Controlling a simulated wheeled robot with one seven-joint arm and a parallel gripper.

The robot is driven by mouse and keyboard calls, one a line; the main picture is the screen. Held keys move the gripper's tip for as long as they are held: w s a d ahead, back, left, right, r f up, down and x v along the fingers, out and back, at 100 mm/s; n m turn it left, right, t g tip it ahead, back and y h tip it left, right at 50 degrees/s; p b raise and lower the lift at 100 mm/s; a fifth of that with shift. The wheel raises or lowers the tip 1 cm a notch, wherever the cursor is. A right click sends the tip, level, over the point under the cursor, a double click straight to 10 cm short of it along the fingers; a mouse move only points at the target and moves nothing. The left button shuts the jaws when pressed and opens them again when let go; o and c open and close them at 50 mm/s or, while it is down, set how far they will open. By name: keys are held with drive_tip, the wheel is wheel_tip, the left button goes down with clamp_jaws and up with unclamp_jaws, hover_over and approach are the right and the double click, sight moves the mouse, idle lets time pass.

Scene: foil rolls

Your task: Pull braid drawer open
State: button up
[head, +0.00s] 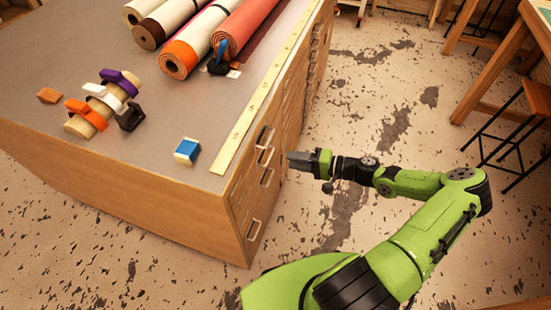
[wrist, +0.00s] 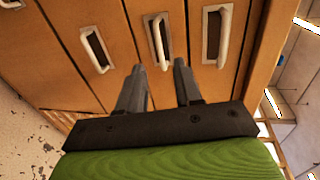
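The wooden cabinet (head: 150,195) has a column of drawers on its right side with pale bar handles. No label is legible, so I cannot tell which drawer is the braid drawer. In the wrist view, a middle drawer handle (wrist: 161,42) stands in front of my gripper (wrist: 160,68), roughly in line with the gap between the fingers. A handle shows to its left (wrist: 94,50) and another to its right (wrist: 224,36). My gripper is open and appears empty. In the head view my gripper (head: 291,156) is close to the drawer fronts. All visible drawers look shut.
On the cabinet top lie several rolls (head: 195,45), a yellow ruler strip (head: 262,90), a blue-and-white block (head: 187,150) and coloured clips on a tube (head: 80,125). The floor right of the drawers is clear. A table (head: 500,60) and stool (head: 537,97) stand at the right.

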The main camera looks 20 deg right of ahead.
drive_tip(key=x, duration=0.7)
drive_tip(key=shift+b, duration=0.45)
drive_tip(key=shift+a, duration=0.1)
drive_tip(key=shift+c, duration=0.3)
clamp_jaws()
